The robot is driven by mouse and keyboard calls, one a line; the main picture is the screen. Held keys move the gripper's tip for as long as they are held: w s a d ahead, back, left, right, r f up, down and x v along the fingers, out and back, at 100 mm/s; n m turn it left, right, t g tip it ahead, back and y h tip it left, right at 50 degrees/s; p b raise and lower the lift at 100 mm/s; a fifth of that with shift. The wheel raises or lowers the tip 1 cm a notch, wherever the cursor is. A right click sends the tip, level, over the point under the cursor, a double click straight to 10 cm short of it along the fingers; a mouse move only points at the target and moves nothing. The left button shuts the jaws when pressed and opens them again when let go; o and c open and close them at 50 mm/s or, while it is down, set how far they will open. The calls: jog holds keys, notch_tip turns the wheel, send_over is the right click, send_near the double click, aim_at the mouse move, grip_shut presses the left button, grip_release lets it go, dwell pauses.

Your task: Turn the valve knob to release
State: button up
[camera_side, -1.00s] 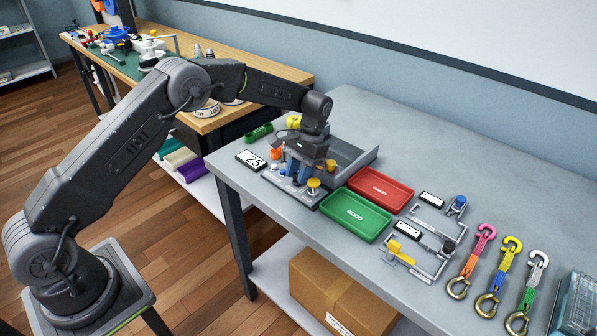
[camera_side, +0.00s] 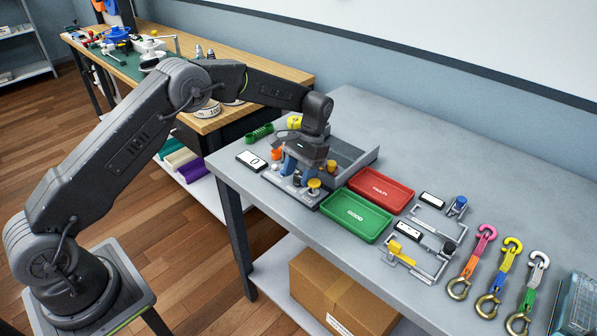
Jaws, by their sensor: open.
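My gripper (camera_side: 298,168) points down over the grey test fixture (camera_side: 306,203) on the table, with its blue-grey fingers low at the fixture's front. It is open. A small dark knob-like part (camera_side: 297,181) shows at the fingertips; whether the fingers touch it is too small to tell. A yellow knob (camera_side: 314,185) stands just to the right of the fingers. An orange part (camera_side: 276,154) is to their left and an orange-yellow part (camera_side: 331,166) to their right. Which of these is the valve knob is unclear. The display (camera_side: 252,161) at the left reads 0.
A green tray (camera_side: 357,217) and a red tray (camera_side: 381,190) lie right of the fixture. Wire-frame holders (camera_side: 428,242) and several coloured hook straps (camera_side: 505,275) lie further right. A green part (camera_side: 258,132) lies behind the display. The table's back right is clear.

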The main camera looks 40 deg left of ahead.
jog(key=n+h, duration=0.1)
jog(key=n, duration=0.3)
jog(key=shift+h, duration=0.3)
jog(key=n, duration=0.2)
jog(key=n+t+h, duration=0.1)
jog(key=n, duration=0.2)
jog(key=shift+s+h, duration=0.1)
jog(key=shift+h, duration=0.2)
jog(key=n+t, duration=0.1)
jog(key=n, duration=0.1)
jog(key=n+t+h, duration=0.1)
jog(key=n, duration=0.2)
jog(key=shift+s+a, duration=0.1)
jog(key=n+t, duration=0.1)
jog(key=n, duration=0.3)
jog(key=v, duration=1.4)
jog(key=s+d+r+m+t+y, duration=0.1)
jog(key=s+r+m, duration=0.4)
jog(key=s, duration=0.5)
jog(key=s+d+r+m+t+y, duration=0.2)
jog(key=s+d+r+m, duration=0.2)
jog(key=s, duration=0.5)
jog(key=shift+s+r+m+t, duration=0.3)
jog(key=shift+s+r+m, duration=0.1)
jog(key=shift+r+m, duration=0.7)
